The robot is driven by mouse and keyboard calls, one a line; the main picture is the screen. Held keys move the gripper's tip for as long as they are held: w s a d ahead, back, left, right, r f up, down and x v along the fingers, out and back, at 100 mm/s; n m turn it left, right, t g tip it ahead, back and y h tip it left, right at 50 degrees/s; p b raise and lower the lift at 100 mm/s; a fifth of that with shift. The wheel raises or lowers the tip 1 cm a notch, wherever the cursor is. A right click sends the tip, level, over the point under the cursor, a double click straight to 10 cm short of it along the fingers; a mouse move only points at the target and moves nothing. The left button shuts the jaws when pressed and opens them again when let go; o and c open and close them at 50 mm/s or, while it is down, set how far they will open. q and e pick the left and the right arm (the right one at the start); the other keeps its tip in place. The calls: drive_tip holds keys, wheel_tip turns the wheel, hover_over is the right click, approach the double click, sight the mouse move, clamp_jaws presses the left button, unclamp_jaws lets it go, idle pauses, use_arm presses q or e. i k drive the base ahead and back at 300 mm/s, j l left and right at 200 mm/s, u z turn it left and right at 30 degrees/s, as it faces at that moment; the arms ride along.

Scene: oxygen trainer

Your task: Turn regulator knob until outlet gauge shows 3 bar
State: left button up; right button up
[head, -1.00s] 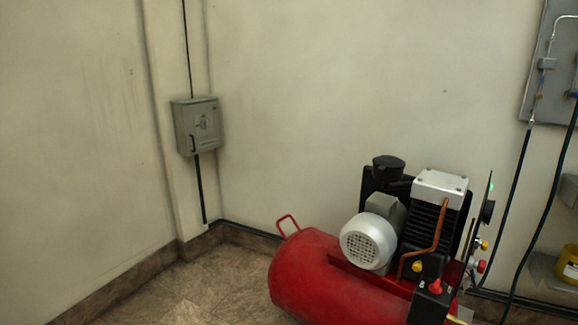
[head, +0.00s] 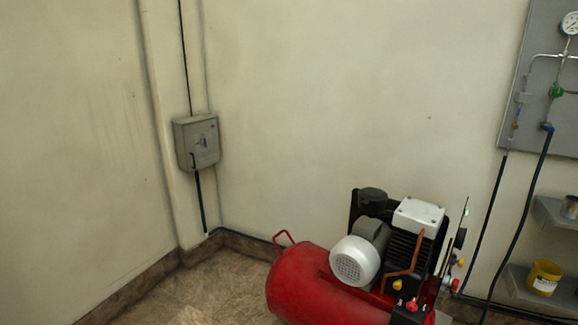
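A grey wall panel (head: 520,100) is at the upper right, cut off by the picture's edge. It carries a round white gauge (head: 571,23), too small to read and partly cut off. Below the gauge are metal pipes, a green fitting (head: 556,92) and a blue fitting (head: 547,127). I cannot tell which part is the regulator knob, or whether this gauge is the outlet gauge. Neither of my grippers is in view.
A red compressor (head: 305,285) with a grey motor stands on the floor at lower centre. A grey electrical box (head: 197,142) hangs on the left wall. Dark hoses run down from the panel. Shelves at right hold a yellow tub (head: 544,277). Floor left of the compressor is clear.

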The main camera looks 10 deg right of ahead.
sight(454, 285)
drive_tip(key=z, duration=1.45)
drive_tip(key=j+u, duration=0.15)
drive_tip(key=u, duration=0.25)
drive_tip(key=i+j+u, duration=0.1)
drive_tip(key=u, duration=0.35)
drive_tip(key=l+z, duration=0.15)
drive_tip(key=l, duration=0.3)
drive_tip(key=i+l+z, duration=0.2)
drive_tip(key=l, duration=0.25)
drive_tip(key=l+z, duration=0.15)
drive_tip(key=l, duration=0.35)
drive_tip(key=i+l+u, duration=0.3)
drive_tip(key=i+l, duration=0.7)
